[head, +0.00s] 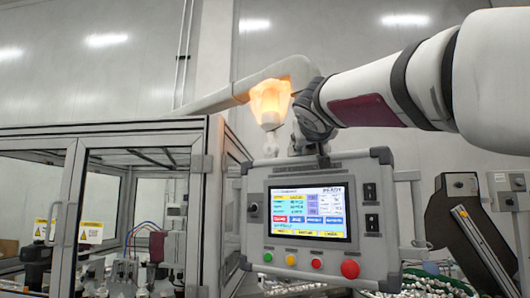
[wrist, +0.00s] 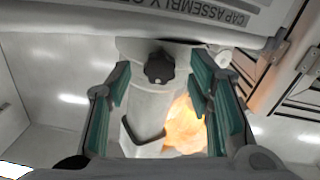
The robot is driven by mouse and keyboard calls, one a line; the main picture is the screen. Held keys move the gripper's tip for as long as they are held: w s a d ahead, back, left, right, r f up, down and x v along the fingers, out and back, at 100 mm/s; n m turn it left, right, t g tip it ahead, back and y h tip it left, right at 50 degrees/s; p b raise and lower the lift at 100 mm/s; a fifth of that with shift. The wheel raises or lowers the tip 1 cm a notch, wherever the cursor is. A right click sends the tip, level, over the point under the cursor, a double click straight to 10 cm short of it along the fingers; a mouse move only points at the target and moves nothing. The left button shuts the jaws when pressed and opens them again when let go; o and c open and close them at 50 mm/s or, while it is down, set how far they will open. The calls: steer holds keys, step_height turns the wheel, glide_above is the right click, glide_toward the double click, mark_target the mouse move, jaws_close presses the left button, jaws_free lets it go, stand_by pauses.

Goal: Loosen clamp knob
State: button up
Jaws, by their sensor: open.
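A dark lobed clamp knob (wrist: 159,67) sits on a pale grey bracket or tube in the wrist view, just below the edge of the control panel (wrist: 190,18). My gripper (wrist: 160,82) is open, its two green-padded fingers on either side of the knob in the picture, with clear gaps and no visible contact. In the head view my gripper (head: 308,140) is at the top edge of the control panel (head: 254,235). Its fingertips are hard to make out there, and I cannot pick out the knob.
A glazed machine enclosure (head: 212,170) fills the left. A dark conveyor-like unit (head: 455,215) stands right.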

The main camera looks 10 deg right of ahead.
steer(key=shift+w+d, duration=0.1)
steer(key=shift+w, duration=0.3)
jaws_close()
steer(key=shift+n, duration=3)
